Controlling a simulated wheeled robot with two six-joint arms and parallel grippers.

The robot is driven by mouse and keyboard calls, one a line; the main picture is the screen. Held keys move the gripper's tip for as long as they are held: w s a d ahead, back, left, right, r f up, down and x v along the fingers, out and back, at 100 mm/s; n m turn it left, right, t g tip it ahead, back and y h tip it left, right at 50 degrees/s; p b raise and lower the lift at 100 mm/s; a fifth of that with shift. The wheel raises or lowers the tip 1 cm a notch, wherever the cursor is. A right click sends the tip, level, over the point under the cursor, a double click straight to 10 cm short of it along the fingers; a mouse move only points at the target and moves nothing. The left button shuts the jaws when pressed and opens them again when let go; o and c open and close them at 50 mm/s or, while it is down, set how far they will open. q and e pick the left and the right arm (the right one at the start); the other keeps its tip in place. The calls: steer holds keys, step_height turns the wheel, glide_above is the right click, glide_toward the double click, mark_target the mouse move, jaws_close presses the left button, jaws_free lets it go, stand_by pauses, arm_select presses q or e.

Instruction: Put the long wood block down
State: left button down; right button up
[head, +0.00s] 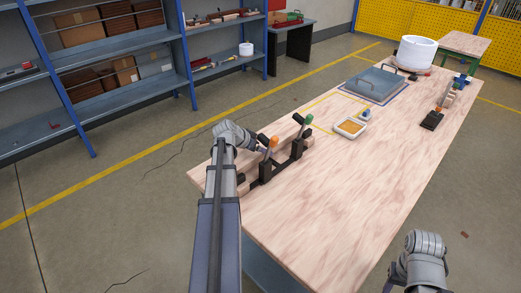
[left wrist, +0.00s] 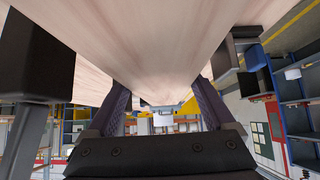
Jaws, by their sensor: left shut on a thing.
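Whether the block touches the table cannot be told. Of my right arm only grey links show at the lower right of the head view; its jaws are out of the picture.
A dark clamp fixture (head: 266,172) with orange and green handles stands beside my left wrist on the wooden table (head: 330,200). Farther back are a small tray (head: 350,128), a grey lidded plate (head: 374,85) and a white drum (head: 417,53). The middle and front of the table are clear.

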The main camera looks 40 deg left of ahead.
mark_target(246, 156)
arm_select(q)
jaws_free()
steer(key=shift+r, duration=0.25)
steer(key=p+v, duration=0.7)
steer(key=v, duration=0.3)
steer(key=shift+s+r+p, duration=0.15)
steer(key=shift+r+p, duration=0.05)
steer(key=shift+p, duration=0.15)
steer(key=shift+s+r+p, duration=0.4)
steer(key=shift+s, duration=0.15)
